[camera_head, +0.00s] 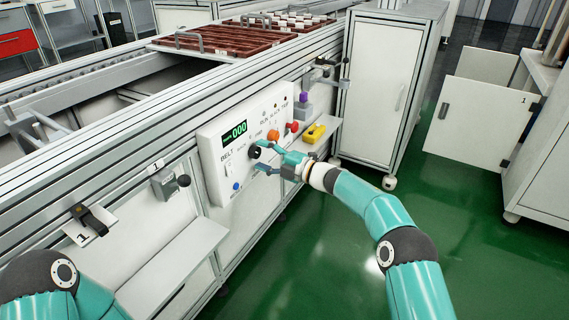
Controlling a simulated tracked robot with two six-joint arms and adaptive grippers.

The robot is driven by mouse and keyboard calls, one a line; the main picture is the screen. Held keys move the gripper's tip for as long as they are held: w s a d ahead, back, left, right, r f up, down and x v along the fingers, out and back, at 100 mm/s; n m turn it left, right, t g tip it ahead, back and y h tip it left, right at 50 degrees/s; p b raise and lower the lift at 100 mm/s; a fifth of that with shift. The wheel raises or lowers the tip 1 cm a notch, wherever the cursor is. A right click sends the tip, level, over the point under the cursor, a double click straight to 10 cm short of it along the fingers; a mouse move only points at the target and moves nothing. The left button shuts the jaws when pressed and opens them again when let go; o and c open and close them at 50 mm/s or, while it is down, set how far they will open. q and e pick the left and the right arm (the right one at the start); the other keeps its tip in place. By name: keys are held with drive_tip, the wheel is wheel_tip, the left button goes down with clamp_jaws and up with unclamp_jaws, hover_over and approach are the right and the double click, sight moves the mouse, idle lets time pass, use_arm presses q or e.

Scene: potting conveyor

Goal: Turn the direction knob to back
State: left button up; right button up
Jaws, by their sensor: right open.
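The white control panel (212,165) is on the side of the conveyor frame, with a lit green display (235,132) reading 000. A black knob (254,152) sits below and right of the display. The small lettering around it is too small to read, so I cannot tell which way it points. My right gripper (261,158) is open at the panel, with its fingertips close to the black knob. Whether they touch it I cannot tell. The gripper hides part of the panel's lower right. Only part of my left arm shows, at the lower left; its gripper is out of view.
The panel also carries a blue button (236,186), an orange knob (272,135) and a red knob (292,126). A yellow object (315,133) lies on a small shelf to the right. A white cabinet (385,85) stands beyond. Green floor (330,250) is open in front.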

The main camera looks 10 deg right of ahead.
drive_tip(key=v, duration=1.1)
drive_tip(key=shift+d, duration=0.2)
drive_tip(key=shift+f, duration=0.1)
drive_tip(key=s+f+m+g+h+p, duration=0.15)
drive_tip(key=s+f+m+h, duration=0.25)
drive_tip(key=s+f+m, duration=0.65)
drive_tip(key=s+f+m+g+h+p, duration=0.15)
drive_tip(key=s+f+m+h, duration=0.25)
drive_tip(key=s+f+m, duration=0.65)
drive_tip(key=s+d+f+m+g+h, duration=0.1)
drive_tip(key=s+f+m+g, duration=0.35)
drive_tip(key=s, duration=0.55)
drive_tip(key=s+d+f+m+g+h, duration=0.1)
drive_tip(key=s+f+m+g+h, duration=0.3)
drive_tip(key=s, duration=0.7)
wheel_tip(320, 180, up, 37)
drive_tip(key=t+y+p, duration=0.1)
drive_tip(key=y+p, duration=0.1)
drive_tip(key=p, duration=3.7)
drive_tip(key=shift+w+a+n, duration=0.15)
drive_tip(key=shift+w+n, duration=0.2)
